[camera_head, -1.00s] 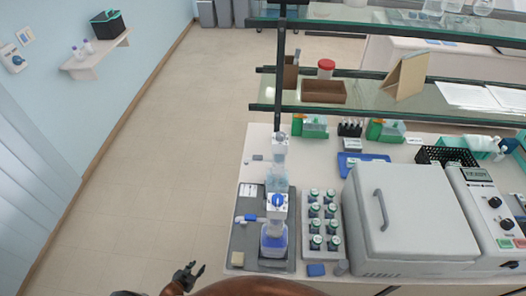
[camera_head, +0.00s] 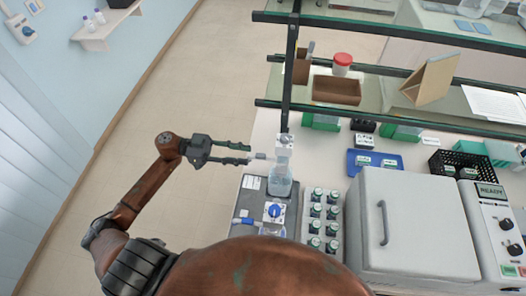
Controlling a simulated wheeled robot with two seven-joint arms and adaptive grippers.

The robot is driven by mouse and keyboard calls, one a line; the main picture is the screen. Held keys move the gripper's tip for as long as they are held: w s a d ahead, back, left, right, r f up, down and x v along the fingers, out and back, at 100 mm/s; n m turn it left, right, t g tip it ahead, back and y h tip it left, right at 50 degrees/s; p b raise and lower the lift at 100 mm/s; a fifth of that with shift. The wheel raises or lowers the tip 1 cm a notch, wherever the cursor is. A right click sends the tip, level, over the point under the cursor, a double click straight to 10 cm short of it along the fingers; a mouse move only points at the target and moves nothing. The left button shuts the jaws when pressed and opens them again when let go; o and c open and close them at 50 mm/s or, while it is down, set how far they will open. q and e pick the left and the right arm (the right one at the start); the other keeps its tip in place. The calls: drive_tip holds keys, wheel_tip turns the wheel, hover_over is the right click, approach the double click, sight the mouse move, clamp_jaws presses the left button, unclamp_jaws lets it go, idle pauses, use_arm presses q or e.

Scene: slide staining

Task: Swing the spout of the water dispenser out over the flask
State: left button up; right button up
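A clear bottle (camera_head: 280,184) with a white dispenser head (camera_head: 284,141) stands at the back of a grey tray (camera_head: 250,184). A short pale spout (camera_head: 258,156) points left from this head. My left gripper (camera_head: 249,154) is open, its two dark fingers reaching right, with their tips at the spout's end. I cannot tell whether they touch it. A second dispenser (camera_head: 273,211) with a blue knob stands in front, its blue-tipped spout (camera_head: 240,221) pointing left. My own body hides its lower part. I cannot make out a flask. My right gripper is not in view.
A rack of capped bottles (camera_head: 322,215) stands right of the tray, beside a large grey-white box with a handle (camera_head: 411,226). Glass shelves (camera_head: 390,118) and a dark post (camera_head: 291,75) rise behind the dispensers. Open floor lies to the left.

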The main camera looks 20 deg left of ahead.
sight(256, 156)
use_arm(q)
drive_tip(key=p+x, duration=0.1)
drive_tip(key=x, duration=0.6)
drive_tip(key=shift+a+f, duration=0.1)
drive_tip(key=shift+c, duration=0.2)
clamp_jaws()
idle(0.4)
